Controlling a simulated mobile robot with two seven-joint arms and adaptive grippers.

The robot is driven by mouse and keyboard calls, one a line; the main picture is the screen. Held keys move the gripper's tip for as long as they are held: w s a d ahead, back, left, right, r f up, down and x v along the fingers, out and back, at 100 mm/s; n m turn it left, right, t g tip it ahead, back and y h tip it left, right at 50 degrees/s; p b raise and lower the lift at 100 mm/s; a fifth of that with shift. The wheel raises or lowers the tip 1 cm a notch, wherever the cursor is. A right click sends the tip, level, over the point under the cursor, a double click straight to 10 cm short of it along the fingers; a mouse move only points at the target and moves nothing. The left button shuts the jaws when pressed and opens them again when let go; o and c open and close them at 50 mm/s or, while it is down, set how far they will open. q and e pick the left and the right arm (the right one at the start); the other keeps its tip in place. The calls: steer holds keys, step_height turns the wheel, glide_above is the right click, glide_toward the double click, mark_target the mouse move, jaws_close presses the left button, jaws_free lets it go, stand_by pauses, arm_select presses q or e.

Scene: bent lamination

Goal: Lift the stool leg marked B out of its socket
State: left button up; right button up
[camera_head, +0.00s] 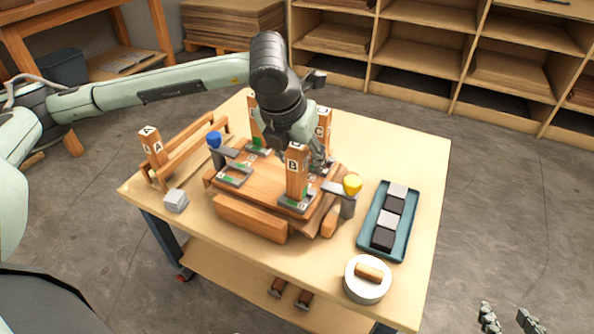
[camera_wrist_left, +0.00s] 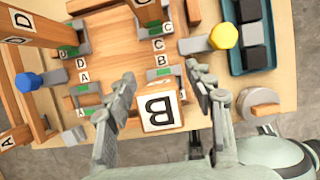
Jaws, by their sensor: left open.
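The stool leg marked B (camera_head: 297,172) stands upright in a grey and green socket (camera_head: 297,203) at the front corner of the wooden stool seat (camera_head: 262,180). In the left wrist view, the top of leg B (camera_wrist_left: 159,112) shows its letter large between my fingers. My left gripper (camera_head: 318,152) is open beside leg B, partly hidden behind it in the head view. In the left wrist view, its fingers (camera_wrist_left: 163,82) are spread on either side of the leg with gaps. My right gripper (camera_head: 508,318) is open, low at the bottom right, away from the table.
Leg C (camera_head: 323,124) stands close behind leg B. Leg A (camera_head: 152,147) is in a wooden rack at the left. Blue (camera_head: 214,140) and yellow (camera_head: 352,184) knobs flank the seat. A teal tray (camera_head: 363,238) and a round white holder (camera_head: 352,289) stand at the right.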

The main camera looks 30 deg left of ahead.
arm_select(q)
jaws_close()
stand_by(0.3)
steer(key=shift+r, duration=0.15)
